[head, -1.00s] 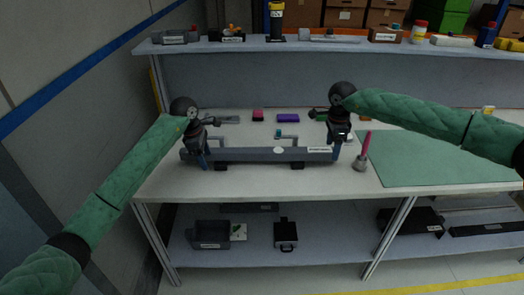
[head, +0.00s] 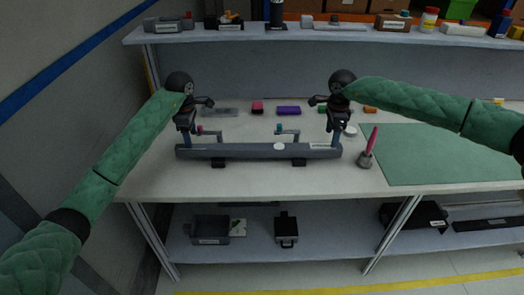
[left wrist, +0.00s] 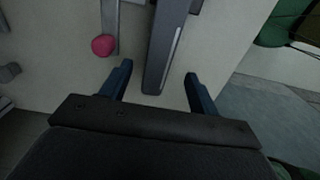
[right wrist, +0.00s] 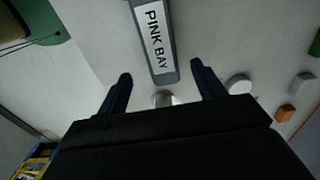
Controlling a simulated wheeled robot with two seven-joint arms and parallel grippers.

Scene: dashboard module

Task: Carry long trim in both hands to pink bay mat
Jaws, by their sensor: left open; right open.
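The long trim (head: 240,152) is a grey bar lying level across two small black supports on the table. My left gripper (head: 186,139) is open at the trim's left end. The left wrist view shows the trim's end (left wrist: 163,55) between the spread fingers (left wrist: 158,84). My right gripper (head: 335,140) is open at the trim's right end. The right wrist view shows that end with a "PINK BAY" label (right wrist: 155,38), just ahead of the spread fingers (right wrist: 161,82). Neither gripper visibly grips the trim. I see no pink mat; the mat in view (head: 440,155) is green.
A pink-handled tool in a small round holder (head: 367,155) stands just right of the trim. Pink (head: 257,107) and purple (head: 288,110) blocks lie farther back. The table in front of the trim is clear.

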